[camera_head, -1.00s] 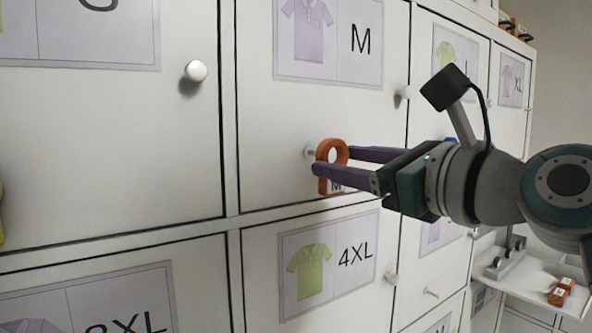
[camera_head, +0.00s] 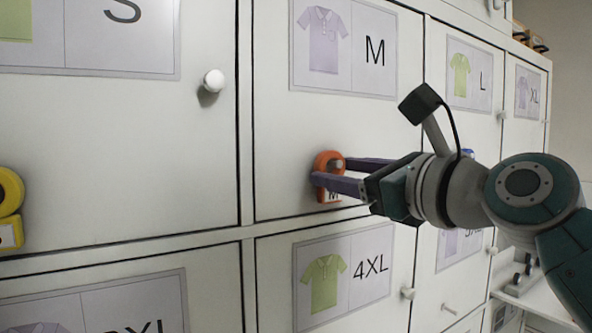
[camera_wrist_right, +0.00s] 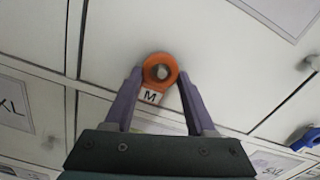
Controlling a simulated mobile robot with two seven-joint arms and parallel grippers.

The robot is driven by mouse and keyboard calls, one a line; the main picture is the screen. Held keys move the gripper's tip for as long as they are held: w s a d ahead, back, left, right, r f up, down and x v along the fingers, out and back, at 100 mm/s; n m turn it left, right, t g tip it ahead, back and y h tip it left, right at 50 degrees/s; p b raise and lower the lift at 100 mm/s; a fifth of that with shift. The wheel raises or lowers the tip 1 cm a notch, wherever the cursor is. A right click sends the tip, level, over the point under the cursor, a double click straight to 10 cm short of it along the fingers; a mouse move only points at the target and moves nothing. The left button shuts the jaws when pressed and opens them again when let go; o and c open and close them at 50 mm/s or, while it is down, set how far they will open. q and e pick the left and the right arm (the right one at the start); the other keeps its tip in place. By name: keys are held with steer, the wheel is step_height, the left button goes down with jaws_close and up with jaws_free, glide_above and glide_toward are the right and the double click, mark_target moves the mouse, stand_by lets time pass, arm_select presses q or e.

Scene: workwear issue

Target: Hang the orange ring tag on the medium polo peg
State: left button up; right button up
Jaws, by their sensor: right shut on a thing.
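The orange ring tag (camera_head: 323,160) is up against the medium polo door (camera_head: 285,130), under the label with a lilac polo and "M" (camera_head: 374,52). Its lower plate (camera_wrist_right: 151,97) carries an "M". My right gripper (camera_head: 334,170) is shut on the tag, with one purple finger at each side of the ring. In the right wrist view, the round peg end (camera_wrist_right: 161,72) shows inside the ring's hole, so the ring appears to be around the peg. The ring's depth along the peg is hard to tell. My left gripper is not in view.
A white knob (camera_head: 213,81) stands out from the S door at left, and a yellow ring tag (camera_head: 10,190) hangs at the left edge. The 4XL door (camera_head: 275,290) lies below. A blue ring tag (camera_wrist_right: 303,138) shows at right in the wrist view.

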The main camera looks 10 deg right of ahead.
stand_by(0.3)
steer(key=o, duration=1.4)
